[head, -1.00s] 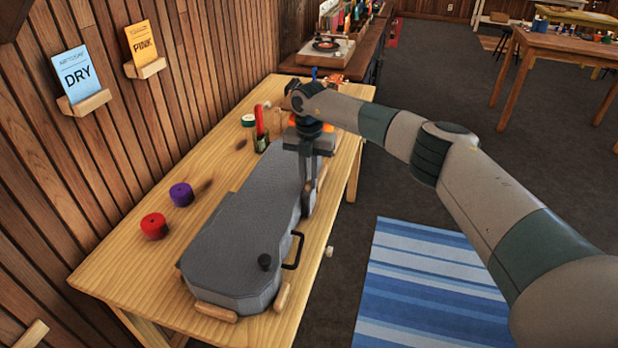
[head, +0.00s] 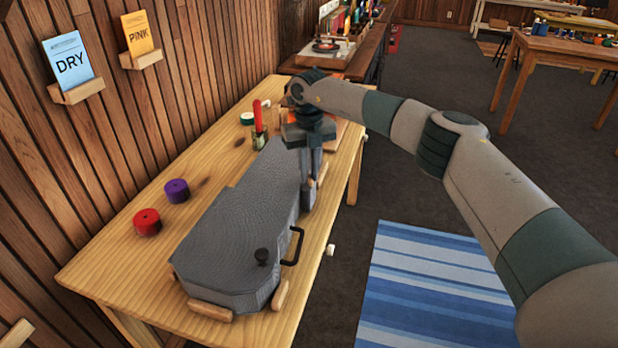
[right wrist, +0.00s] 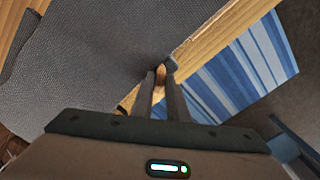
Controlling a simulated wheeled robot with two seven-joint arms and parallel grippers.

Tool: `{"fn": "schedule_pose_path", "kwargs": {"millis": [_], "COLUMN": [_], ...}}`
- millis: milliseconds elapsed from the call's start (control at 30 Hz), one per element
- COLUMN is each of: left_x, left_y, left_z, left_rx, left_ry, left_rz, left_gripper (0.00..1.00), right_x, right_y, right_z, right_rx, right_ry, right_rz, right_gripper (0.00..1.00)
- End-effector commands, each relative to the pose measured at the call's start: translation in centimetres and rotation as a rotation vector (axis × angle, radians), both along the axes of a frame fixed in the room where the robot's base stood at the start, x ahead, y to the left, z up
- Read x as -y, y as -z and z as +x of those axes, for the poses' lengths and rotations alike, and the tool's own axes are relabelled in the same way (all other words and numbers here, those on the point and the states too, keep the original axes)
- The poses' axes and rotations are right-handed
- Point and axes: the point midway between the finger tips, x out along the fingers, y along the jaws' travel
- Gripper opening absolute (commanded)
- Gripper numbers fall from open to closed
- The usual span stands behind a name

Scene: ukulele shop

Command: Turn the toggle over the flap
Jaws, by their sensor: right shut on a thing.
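A grey textured case (head: 235,235) lies lengthwise on the light wood table, and its lid fills much of the right wrist view (right wrist: 90,60). My right gripper (head: 308,205) points down at the case's right edge, near the narrow end. In the right wrist view its fingers (right wrist: 160,77) are closed around a small wooden piece (right wrist: 161,70) at the case's edge, which looks like the toggle. The fingers hide most of it, and I cannot make out the flap. My left gripper is not in view.
Red (head: 147,222) and purple (head: 177,190) rolls stand left. A red-handled tool (head: 258,116) stands behind.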

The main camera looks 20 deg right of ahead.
Motion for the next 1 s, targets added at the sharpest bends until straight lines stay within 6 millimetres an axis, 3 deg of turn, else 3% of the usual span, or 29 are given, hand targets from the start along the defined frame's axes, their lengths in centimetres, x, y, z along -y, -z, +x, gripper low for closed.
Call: {"fn": "schedule_pose_path", "kwargs": {"millis": [67, 500, 1000], "left_x": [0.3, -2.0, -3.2], "left_y": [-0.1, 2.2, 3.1], "left_z": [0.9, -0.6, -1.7], "left_rx": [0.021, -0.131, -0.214], "left_ry": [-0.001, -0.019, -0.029], "left_rz": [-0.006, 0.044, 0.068], "left_gripper": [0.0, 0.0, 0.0], "right_x": [0.0, 0.1, 0.1], "right_y": [0.2, 0.1, -0.1], "right_z": [0.1, 0.1, 0.1], "right_rx": [0.003, 0.003, 0.003], "right_ry": [-0.071, -0.488, -0.856], "right_rz": [0.0, 0.0, 0.0], "right_gripper": [0.0, 0.0, 0.0]}}
